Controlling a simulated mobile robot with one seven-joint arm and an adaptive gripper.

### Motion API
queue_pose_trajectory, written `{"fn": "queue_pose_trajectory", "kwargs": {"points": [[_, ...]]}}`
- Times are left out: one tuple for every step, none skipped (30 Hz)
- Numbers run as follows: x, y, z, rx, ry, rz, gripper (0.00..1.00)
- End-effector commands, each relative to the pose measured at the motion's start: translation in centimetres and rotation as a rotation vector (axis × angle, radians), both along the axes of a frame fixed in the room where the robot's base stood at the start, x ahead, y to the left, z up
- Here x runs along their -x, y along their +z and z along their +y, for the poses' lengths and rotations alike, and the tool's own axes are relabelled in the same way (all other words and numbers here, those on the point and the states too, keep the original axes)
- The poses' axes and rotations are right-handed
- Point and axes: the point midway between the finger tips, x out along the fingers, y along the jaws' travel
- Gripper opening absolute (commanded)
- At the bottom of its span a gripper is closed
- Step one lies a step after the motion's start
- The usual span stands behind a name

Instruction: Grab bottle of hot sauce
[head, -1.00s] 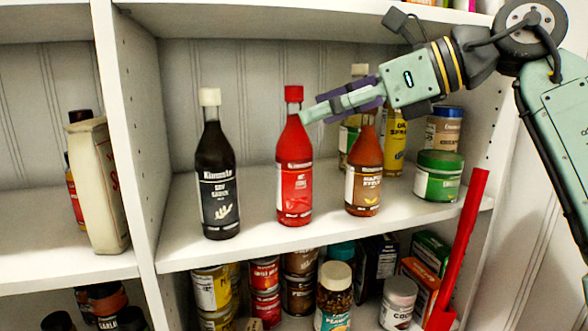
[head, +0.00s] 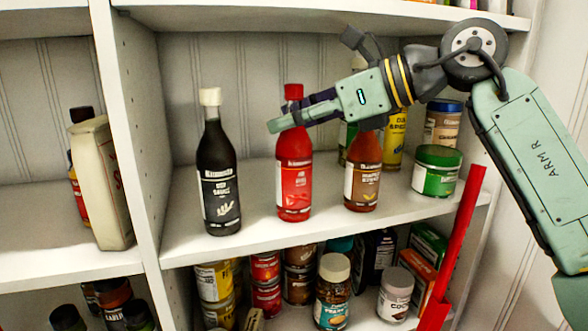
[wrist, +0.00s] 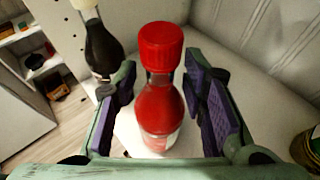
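The red hot sauce bottle (head: 294,180) stands upright on the middle shelf, with a red cap, between a dark soy sauce bottle (head: 219,170) and a brown-red sauce bottle (head: 363,175). My gripper (head: 283,116) is at the hot sauce bottle's neck, hiding part of it in the head view. In the wrist view the hot sauce bottle (wrist: 160,108) stands between the two purple-padded fingers of my gripper (wrist: 165,108). A gap shows on each side, so the gripper is open around the bottle. The soy sauce bottle also shows at the left in the wrist view (wrist: 103,48).
A green-labelled jar (head: 437,172) and several containers stand to the right on the same shelf. The upper shelf (head: 330,17) runs above my arm. Jars and cans fill the shelf below. A red bar (head: 458,245) leans at the right.

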Motion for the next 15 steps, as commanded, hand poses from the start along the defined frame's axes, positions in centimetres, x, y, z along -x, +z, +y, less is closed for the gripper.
{"fn": "queue_pose_trajectory", "kwargs": {"points": [[0.00,0.01,0.00,0.000,0.000,0.000,0.33],[0.00,0.01,0.00,0.000,0.000,0.000,0.31],[0.00,0.01,0.00,0.000,0.000,0.000,0.28],[0.00,0.01,0.00,0.000,0.000,0.000,0.26],[0.01,0.00,0.00,0.000,0.000,0.000,0.24],[0.01,0.00,0.00,0.001,0.000,0.000,0.22],[0.01,-0.01,0.00,0.001,0.000,0.000,0.20],[0.01,-0.01,0.00,0.001,0.000,0.000,0.18],[0.01,-0.02,0.00,0.001,0.000,0.000,0.15],[0.02,-0.02,0.00,0.001,0.000,0.000,0.13],[0.02,-0.02,0.01,0.001,0.001,0.001,0.11],[0.02,-0.03,0.01,0.001,0.001,0.001,0.08],[0.02,-0.03,0.01,0.001,0.001,0.001,0.06],[0.03,-0.04,0.01,0.002,0.001,0.001,0.04],[0.03,-0.04,0.01,0.002,0.001,0.001,0.02]]}}
